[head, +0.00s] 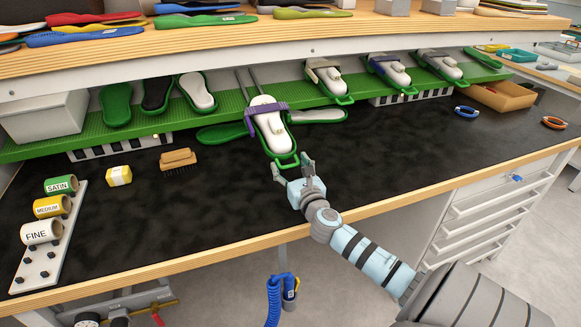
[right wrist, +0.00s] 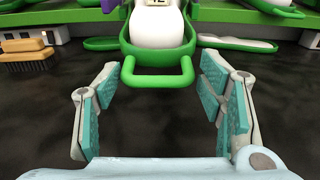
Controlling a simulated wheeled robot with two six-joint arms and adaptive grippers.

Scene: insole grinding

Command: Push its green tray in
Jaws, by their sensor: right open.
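A green tray (head: 284,159) is pulled out on rails from the long green shelf, toward the bench's front. It carries a white shoe form (head: 271,129) with a purple strap (head: 265,107) over it. My right gripper (head: 291,172) is open at the tray's front handle. In the right wrist view the green handle loop (right wrist: 158,82) lies ahead between the two spread fingers (right wrist: 158,100), and I see no finger touching it. My left gripper is not in view.
Several similar trays (head: 342,100) sit in line along the green shelf (head: 235,103) to the right. A brush (head: 178,158), a yellow block (head: 119,175) and a rack of labelled rolls (head: 45,260) stand at left. The black bench top (head: 190,215) is clear in front.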

